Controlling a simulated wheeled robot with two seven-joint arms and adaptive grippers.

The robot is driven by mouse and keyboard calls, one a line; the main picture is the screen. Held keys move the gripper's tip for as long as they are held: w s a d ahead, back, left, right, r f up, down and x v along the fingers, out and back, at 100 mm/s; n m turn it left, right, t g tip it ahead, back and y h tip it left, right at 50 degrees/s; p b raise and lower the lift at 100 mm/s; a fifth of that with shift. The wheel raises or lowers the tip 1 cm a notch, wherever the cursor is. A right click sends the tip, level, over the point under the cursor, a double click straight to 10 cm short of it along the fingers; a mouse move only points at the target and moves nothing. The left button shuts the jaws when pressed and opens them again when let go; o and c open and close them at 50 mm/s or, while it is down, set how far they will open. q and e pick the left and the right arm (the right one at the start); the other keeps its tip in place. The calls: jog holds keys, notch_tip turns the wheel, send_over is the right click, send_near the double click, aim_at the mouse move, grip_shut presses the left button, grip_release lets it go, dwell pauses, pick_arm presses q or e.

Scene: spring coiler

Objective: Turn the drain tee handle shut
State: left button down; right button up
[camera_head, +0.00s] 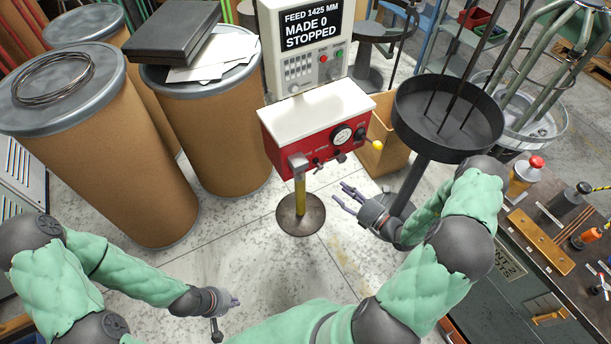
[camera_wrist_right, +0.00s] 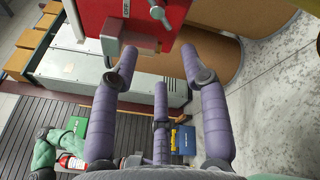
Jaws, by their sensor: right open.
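The red machine box (camera_head: 310,128) stands on a yellow post, with a round gauge and several small fittings on its front. A small dark tee-shaped handle (camera_head: 318,165) shows low on that front; I cannot tell for certain that it is the drain handle. The right wrist view shows a metal handle (camera_wrist_right: 158,12) on the red face, beside a grey block (camera_wrist_right: 130,40). My right gripper (camera_head: 345,196) is open and empty, below and to the right of the box, apart from it. My left gripper (camera_head: 236,300) is low at the bottom left, far from the box; its finger gap is unclear.
The control panel (camera_head: 305,45) above reads "STOPPED". Several brown drums (camera_head: 215,120) stand at left. A black round pan (camera_head: 448,115) on a stand is close to my right arm. A workbench with tools (camera_head: 555,245) is at right. The floor around the post base is clear.

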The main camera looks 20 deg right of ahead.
aim_at(317, 170)
jog(key=b+x, duration=0.1)
jog(key=x, duration=0.2)
jog(key=b+x, duration=0.1)
jog(key=x, duration=0.3)
jog(key=b+x, duration=0.1)
jog(key=x, duration=0.2)
jog(key=shift+w+d+r, duration=0.15)
jog(key=shift+w, duration=0.35)
grip_shut()
